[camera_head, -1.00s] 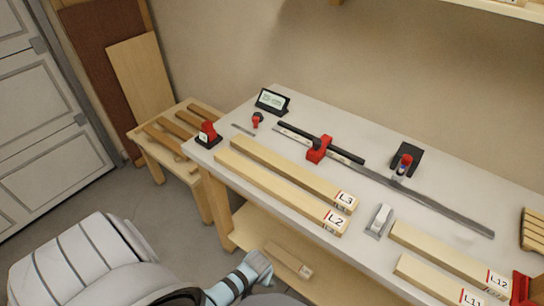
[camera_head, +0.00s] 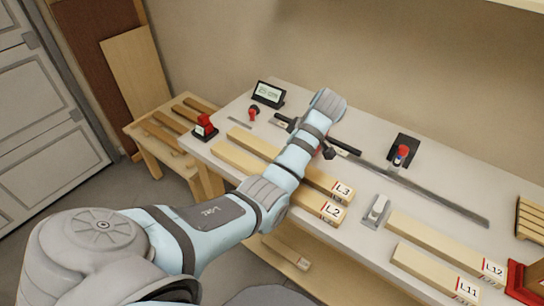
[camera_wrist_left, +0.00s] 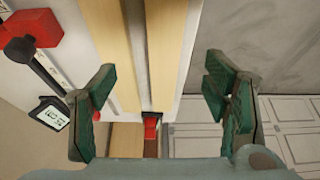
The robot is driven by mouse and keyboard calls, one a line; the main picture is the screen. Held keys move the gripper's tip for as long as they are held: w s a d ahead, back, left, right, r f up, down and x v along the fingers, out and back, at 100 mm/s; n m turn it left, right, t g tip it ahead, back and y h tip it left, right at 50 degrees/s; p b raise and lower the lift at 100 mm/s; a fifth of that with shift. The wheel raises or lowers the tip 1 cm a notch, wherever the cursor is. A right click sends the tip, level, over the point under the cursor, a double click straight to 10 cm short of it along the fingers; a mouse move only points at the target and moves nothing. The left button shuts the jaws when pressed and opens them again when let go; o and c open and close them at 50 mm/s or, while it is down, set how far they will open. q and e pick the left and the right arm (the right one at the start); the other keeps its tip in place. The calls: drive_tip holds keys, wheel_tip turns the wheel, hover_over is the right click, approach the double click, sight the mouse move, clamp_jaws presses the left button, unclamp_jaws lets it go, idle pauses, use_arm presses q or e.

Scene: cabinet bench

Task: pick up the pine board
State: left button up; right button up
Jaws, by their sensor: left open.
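Several pale pine-coloured boards lie on the bench; I cannot tell by look which one the task means. Board L3 (camera_head: 252,143) and board L2 (camera_head: 238,159) lie side by side at the left, partly hidden by my left arm. Boards L12 (camera_head: 440,246) and L11 (camera_head: 432,270) lie at the right. In the left wrist view, L3 (camera_wrist_left: 101,40) and L2 (camera_wrist_left: 166,45) run lengthwise with a narrow gap between. My left gripper (camera_wrist_left: 158,82) is open and empty, over these two boards, its fingers spread wider than L2. My right gripper is not in view.
A red-and-black stop (camera_head: 204,127) and a small display (camera_head: 268,94) stand at the bench's left end. A long metal rule (camera_head: 430,195) lies behind the boards. A grey tool (camera_head: 376,210) sits between the board pairs. A low side table (camera_head: 135,130) adjoins at left.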

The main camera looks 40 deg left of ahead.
use_arm(q)
drive_tip(key=x, duration=0.8)
drive_tip(key=s+x, duration=0.1)
drive_tip(key=x, duration=0.3)
drive_tip(key=shift+a, duration=0.1)
drive_tip(key=shift+w, duration=0.1)
drive_tip(key=c, duration=1.6)
drive_tip(key=shift+r, duration=0.1)
drive_tip(key=shift+c, duration=0.2)
